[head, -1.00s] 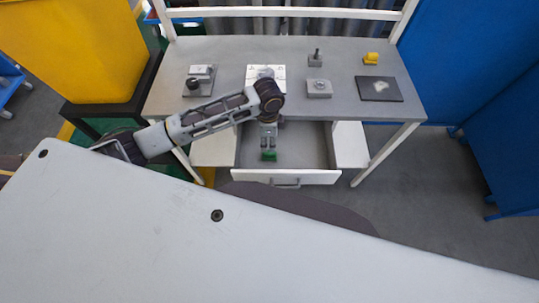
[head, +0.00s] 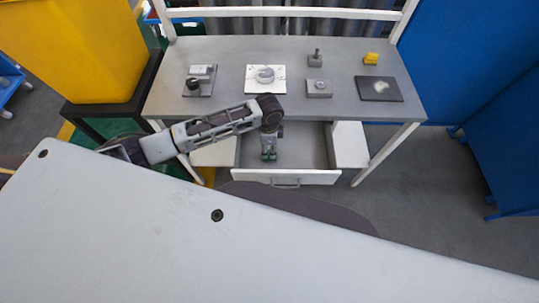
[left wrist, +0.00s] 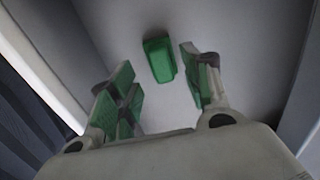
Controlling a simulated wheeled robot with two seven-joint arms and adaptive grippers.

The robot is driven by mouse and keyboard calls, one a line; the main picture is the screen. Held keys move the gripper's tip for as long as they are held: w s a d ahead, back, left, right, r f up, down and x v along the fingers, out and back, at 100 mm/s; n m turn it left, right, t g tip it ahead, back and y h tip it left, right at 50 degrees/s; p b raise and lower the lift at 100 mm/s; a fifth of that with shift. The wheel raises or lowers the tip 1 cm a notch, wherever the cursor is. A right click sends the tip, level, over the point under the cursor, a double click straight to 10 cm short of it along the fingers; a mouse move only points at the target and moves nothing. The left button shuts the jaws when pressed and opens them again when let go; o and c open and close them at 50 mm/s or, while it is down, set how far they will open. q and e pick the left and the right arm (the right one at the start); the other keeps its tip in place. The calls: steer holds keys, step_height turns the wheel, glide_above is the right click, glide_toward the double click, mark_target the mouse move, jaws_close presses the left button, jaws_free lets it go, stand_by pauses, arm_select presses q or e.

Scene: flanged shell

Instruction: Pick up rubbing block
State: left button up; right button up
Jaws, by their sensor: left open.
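The green rubbing block (left wrist: 159,59) lies on the floor of the open drawer (head: 306,150). In the left wrist view it sits ahead of my left gripper (left wrist: 157,80), closer to the right finger than the left. The left gripper's fingers, with green pads, are spread, and nothing is between them. In the head view my left gripper (head: 268,155) points down inside the drawer, near its left side, and largely hides the block. My right gripper is not in view.
The drawer walls and the front panel with its handle (head: 287,184) surround the gripper. On the grey table above stand a white plate with a round part (head: 265,80), metal fixtures (head: 318,88), a yellow piece (head: 371,58) and a dark plate (head: 379,89). The drawer's right half is empty.

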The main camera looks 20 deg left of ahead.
mark_target(269, 152)
arm_select(q)
steer(key=shift+w+d+f, duration=0.1)
steer(key=shift+f, duration=2.2)
steer(key=shift+c, duration=0.2)
jaws_close()
steer(key=shift+r, duration=5.05)
